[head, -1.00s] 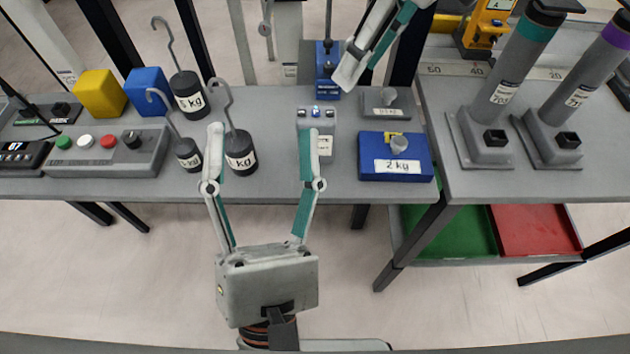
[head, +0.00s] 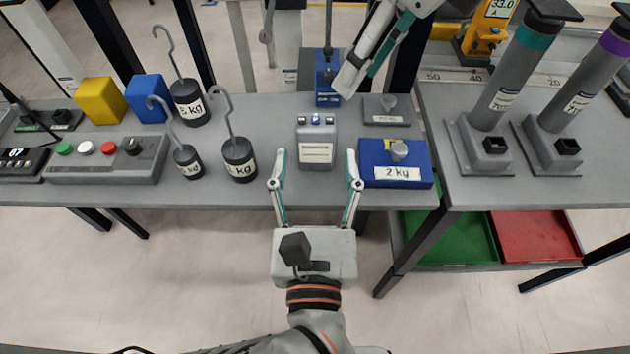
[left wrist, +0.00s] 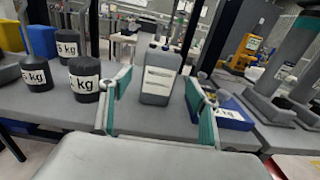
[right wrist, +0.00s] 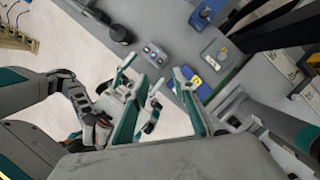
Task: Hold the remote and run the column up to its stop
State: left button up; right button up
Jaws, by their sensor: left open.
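The remote (head: 316,152), a grey upright box with small buttons on top and a white label, stands on the grey table. It also shows in the left wrist view (left wrist: 160,76) and in the right wrist view (right wrist: 155,54). My left gripper (head: 316,170) is open and empty, its fingertips at the near side of the remote, one to each side and apart from it. My right gripper (right wrist: 155,88) is open and empty; in the head view (head: 345,88) it hangs above the table, behind and right of the remote. I cannot tell for certain which upright is the column.
Hooked black weights (head: 239,158) stand left of the remote. A blue 2 kg block (head: 410,178) lies close on its right, with a grey block (head: 372,116) behind. A blue-based stand (head: 327,92) is behind the remote. A button box (head: 105,165) sits at left.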

aim_at(315, 148)
pick_arm(q)
jog(key=shift+w, duration=1.6)
jog(key=c, duration=1.3)
pick_arm(e)
grip_shut()
